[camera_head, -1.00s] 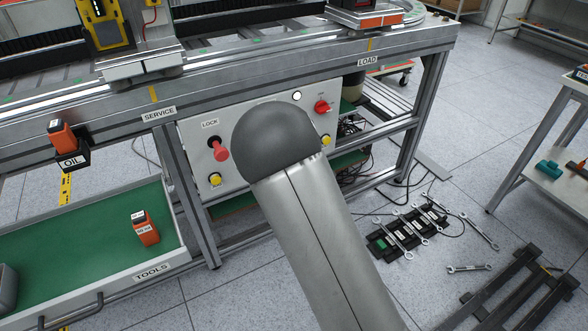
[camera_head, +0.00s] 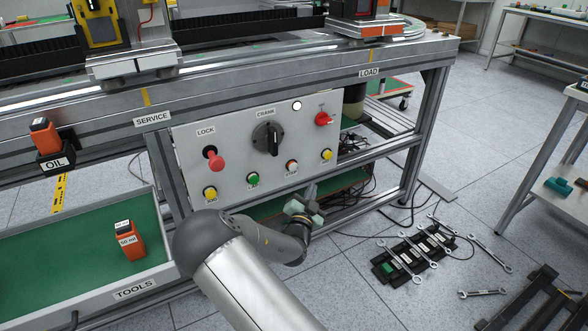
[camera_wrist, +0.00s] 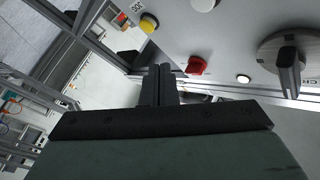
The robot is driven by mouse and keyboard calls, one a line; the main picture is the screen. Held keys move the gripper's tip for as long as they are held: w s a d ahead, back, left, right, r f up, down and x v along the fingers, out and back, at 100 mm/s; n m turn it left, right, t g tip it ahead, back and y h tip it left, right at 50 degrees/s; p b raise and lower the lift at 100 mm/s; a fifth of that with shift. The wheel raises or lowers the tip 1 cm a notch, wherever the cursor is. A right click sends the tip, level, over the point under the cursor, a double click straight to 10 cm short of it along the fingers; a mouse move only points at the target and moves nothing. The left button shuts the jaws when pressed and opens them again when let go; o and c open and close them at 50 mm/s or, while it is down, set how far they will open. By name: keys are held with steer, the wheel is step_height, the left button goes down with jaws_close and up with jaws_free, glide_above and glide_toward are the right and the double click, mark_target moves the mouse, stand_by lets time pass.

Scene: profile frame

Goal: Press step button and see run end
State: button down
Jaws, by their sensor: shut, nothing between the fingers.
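My gripper (camera_head: 312,191) is shut and empty, low in front of the panel, below the two right-hand buttons. In the wrist view, its closed fingers (camera_wrist: 158,72) show apart from the right yellow button (camera_wrist: 149,23). A white lamp (camera_head: 297,105) sits at the panel's top.
A red LOCK knob (camera_head: 216,162), a black crank knob (camera_head: 268,138) and a red switch (camera_head: 322,119) stick out from the panel. The green tool tray (camera_head: 80,250) lies at left. Wrenches (camera_head: 420,255) lie on the floor at right.

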mark_target(293, 167)
steer(key=w+a+b, duration=0.2)
steer(key=w+a, duration=0.1)
steer(key=w, duration=0.4)
steer(key=shift+w+a, duration=0.25)
steer(key=shift+a, duration=0.1)
stand_by(1.8)
steer(key=shift+w+a+b, duration=0.15)
steer(key=shift+w+b, duration=0.2)
steer(key=shift+b, duration=0.25)
